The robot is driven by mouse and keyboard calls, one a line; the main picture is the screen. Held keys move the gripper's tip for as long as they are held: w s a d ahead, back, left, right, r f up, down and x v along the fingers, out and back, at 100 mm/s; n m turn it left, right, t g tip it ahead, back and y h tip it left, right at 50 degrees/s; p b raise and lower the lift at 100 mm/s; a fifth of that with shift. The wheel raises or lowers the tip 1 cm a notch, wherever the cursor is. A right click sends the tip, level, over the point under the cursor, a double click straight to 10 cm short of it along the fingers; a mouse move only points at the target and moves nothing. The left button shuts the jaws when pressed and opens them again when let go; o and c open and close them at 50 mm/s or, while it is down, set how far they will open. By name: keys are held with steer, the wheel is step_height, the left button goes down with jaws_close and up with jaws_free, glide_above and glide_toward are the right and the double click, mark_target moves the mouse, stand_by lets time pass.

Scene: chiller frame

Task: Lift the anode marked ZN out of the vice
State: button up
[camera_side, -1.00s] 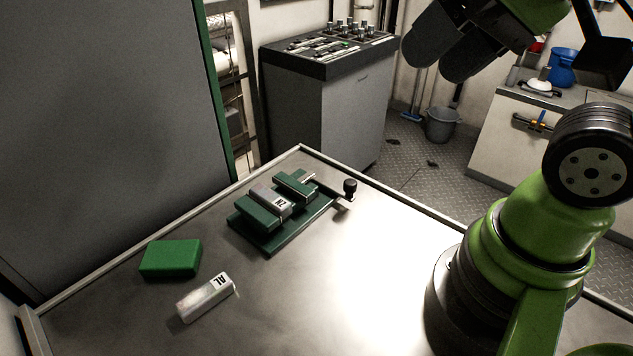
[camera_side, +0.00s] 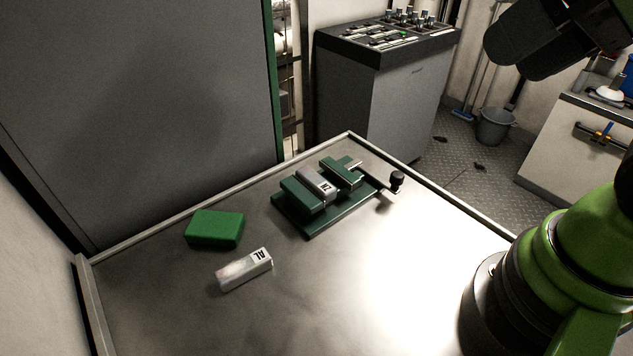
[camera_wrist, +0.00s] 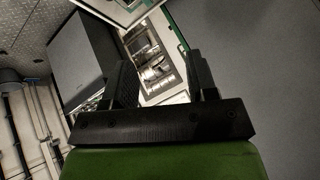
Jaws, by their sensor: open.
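The dark green vice (camera_side: 321,218) lies on the metal table. A silver-grey block anode (camera_side: 310,181) sits between its two jaws, with a dark mark on a pale label. The mark is too small to read surely as ZN. A second silver anode (camera_side: 240,272), marked AL, lies loose on the table in front and to the left of the vice. In the wrist view my gripper (camera_wrist: 161,62) is open, with its two dark fingers apart and nothing between them. It points toward the back of the room, and neither vice nor anode shows there. My fingers are not visible in the side view.
A green block (camera_side: 214,229) lies left of the vice. The vice's handle with a black knob (camera_side: 397,180) sticks out to the right. The table (camera_side: 400,270) has a raised rim and is clear at the front and right. A grey cabinet (camera_side: 382,95) stands behind.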

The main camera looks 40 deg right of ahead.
steer(key=o, duration=0.9)
steer(key=m+g+h, duration=0.2)
steer(key=m+g, duration=0.5)
steer(key=m, duration=0.7)
glide_above(320, 176)
step_height(320, 176, down, 17)
steer(key=f, duration=0.4)
steer(key=shift+a+f, duration=0.25)
steer(key=shift+a, duration=0.15)
steer(key=shift+d+f, duration=0.2)
steer(key=shift+f, duration=1.25)
steer(key=shift+d+f, duration=0.15)
steer(key=shift+f, duration=1.25)
